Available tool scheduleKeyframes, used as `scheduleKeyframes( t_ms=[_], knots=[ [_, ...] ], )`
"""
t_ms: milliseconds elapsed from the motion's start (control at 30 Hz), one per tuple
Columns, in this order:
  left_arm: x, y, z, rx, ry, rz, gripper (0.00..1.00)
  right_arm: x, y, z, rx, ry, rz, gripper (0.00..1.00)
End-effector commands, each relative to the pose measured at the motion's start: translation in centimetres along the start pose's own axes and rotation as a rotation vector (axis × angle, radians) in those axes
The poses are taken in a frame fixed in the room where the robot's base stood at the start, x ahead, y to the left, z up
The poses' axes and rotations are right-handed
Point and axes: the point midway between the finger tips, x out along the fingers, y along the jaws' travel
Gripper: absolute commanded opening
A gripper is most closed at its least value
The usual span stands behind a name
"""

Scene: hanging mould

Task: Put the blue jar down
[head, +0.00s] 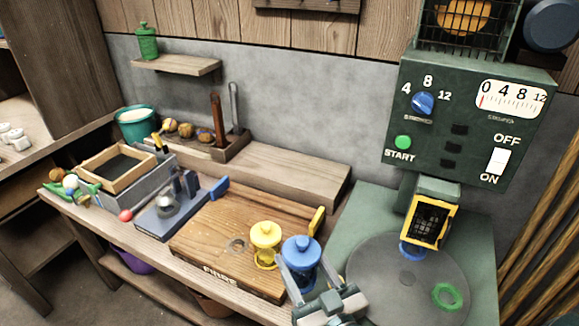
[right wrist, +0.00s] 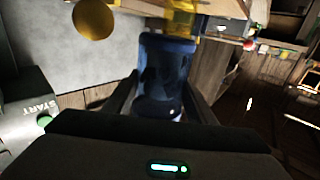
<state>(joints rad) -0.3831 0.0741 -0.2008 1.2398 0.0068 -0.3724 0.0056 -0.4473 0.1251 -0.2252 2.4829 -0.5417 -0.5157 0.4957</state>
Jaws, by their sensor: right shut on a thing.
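The blue jar (head: 300,250) with its knobbed lid is upright at the right front of the wooden board (head: 205,235). My right gripper (head: 309,275) is shut on it, one finger on each side. In the right wrist view the blue jar (right wrist: 164,72) fills the space between the fingers. Whether its base touches the board or hangs above it cannot be told. A yellow jar (head: 265,236) stands on the board just left of the blue one. My left gripper is not in view.
A round grey turntable (head: 385,275) with a green ring (head: 447,297) is at the right, below the green machine (head: 455,130). A raised wooden step (head: 285,170) runs behind the board.

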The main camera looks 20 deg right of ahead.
Motion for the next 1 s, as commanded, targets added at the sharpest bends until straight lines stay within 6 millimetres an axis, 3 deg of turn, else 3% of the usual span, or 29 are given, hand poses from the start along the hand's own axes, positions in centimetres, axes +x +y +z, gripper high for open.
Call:
scheduleKeyframes(
  t_ms=[300, 667, 833, 1000],
  knots=[
    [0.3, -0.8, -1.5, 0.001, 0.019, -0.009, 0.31, 0.0, 0.0, -0.1, 0.0, 0.003, 0.0, 0.12],
    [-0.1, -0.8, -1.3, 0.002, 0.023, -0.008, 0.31, 0.7, 0.6, -0.2, -0.004, 0.002, -0.006, 0.12],
    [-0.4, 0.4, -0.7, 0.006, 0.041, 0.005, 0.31, 2.8, 3.0, -0.4, -0.015, -0.004, -0.017, 0.12],
    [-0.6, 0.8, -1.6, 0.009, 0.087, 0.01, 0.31, 5.6, 6.4, -1.1, -0.019, -0.009, -0.022, 0.12]
  ],
)
